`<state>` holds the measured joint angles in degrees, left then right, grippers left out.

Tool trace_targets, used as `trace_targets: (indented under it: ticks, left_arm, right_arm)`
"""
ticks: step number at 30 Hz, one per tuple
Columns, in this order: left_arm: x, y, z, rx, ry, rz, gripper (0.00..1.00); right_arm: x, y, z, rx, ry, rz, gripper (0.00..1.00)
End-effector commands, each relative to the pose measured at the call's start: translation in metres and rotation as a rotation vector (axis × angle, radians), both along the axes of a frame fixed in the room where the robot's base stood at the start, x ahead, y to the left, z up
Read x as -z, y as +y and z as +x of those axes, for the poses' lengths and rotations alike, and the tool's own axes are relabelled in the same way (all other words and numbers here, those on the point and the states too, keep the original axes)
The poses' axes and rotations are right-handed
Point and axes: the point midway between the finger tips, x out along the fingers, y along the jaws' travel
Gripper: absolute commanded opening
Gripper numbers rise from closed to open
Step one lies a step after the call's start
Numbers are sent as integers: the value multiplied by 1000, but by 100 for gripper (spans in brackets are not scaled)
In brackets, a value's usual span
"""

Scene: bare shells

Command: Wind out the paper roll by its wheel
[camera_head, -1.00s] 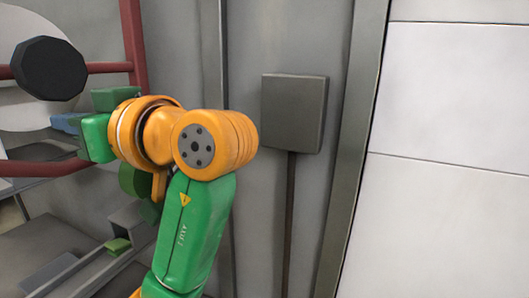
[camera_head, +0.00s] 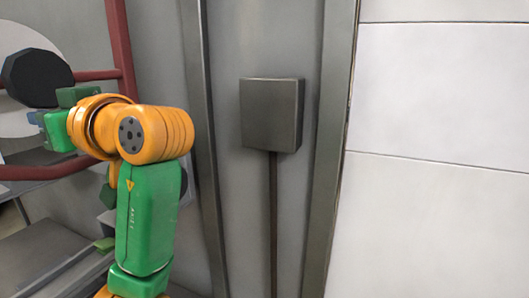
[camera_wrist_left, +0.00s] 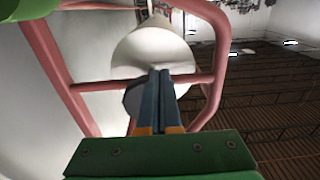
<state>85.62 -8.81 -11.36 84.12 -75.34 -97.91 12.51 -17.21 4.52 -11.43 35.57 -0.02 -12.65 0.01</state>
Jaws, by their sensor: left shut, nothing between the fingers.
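A dark many-sided disc (camera_head: 37,78), which looks like the wheel, stands in front of a large white round shape (camera_head: 22,38), likely the paper roll, at the upper left of the head view. My left arm covers the area just right of and below the disc. In the left wrist view my left gripper (camera_wrist_left: 161,76) is shut and empty, its blue fingers pointing at a white rounded form (camera_wrist_left: 152,47). I cannot tell whether the fingertips touch it. In the head view the fingers are mostly hidden. My right gripper is out of view.
Red tubes (camera_head: 120,45) frame the disc; they also flank the fingers in the left wrist view (camera_wrist_left: 62,75). A grey box (camera_head: 271,115) on a post is on the wall right of my arm. White panels (camera_head: 440,90) fill the right side.

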Motion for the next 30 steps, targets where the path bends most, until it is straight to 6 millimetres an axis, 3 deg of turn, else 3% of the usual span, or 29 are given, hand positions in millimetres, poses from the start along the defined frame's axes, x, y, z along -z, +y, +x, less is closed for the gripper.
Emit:
trace_targets:
  ticks: [30]
  left_arm:
    - [-2,-6,14,1,0,2,0]
  right_arm:
    - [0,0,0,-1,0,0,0]
